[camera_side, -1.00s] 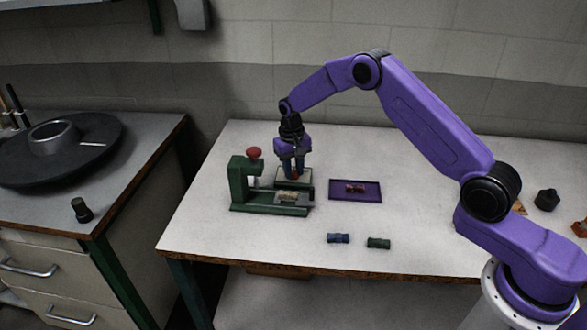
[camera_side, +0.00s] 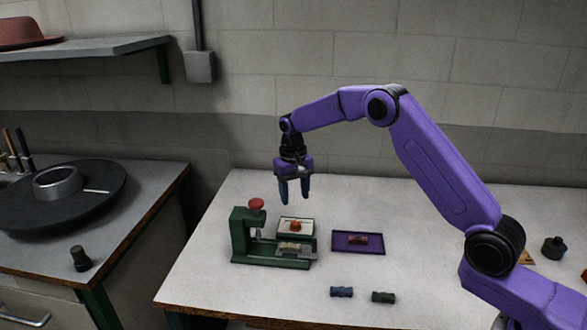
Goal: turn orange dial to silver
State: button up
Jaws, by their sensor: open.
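The orange dial (camera_side: 296,225) is a small knob on top of a pale, dark-edged box (camera_side: 283,223). The box sits on the table just behind the green press. I cannot make out a silver mark or which way the dial points. My gripper (camera_side: 294,202) points down above the dial. Its two blue-grey fingers are apart and empty, with a clear gap between their tips and the dial.
The green press (camera_side: 240,238) with a red knob (camera_side: 256,204) stands in front and left of the dial. A purple tray (camera_side: 342,248) holding a small reddish piece lies to the right. A blue piece (camera_side: 341,292) and a green piece (camera_side: 383,297) lie in front.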

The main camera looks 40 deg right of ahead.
notch_tip(320, 180, up, 8)
jog(key=shift+a, duration=0.2)
dwell(0.3)
jog(key=s+a+r+n, duration=0.2)
jog(key=s+a+n, duration=0.25)
jog(key=s, duration=0.55)
jog(key=s+a+r+n, duration=0.25)
jog(key=s+a, duration=0.25)
jog(key=s, duration=0.5)
jog(key=s+d+f+n, duration=0.1)
jog(key=s+d+n, duration=0.1)
jog(key=s, duration=0.6)
jog(key=s+d+f+n, duration=0.2)
jog(key=s+d+n, duration=0.1)
jog(key=s, duration=0.5)
jog(key=s+d+f+n, duration=0.1)
jog(key=s+d+n, duration=0.2)
jog(key=s, duration=0.6)
jog(key=shift+d+f+y, duration=0.35)
jog(key=shift+y, duration=0.05)
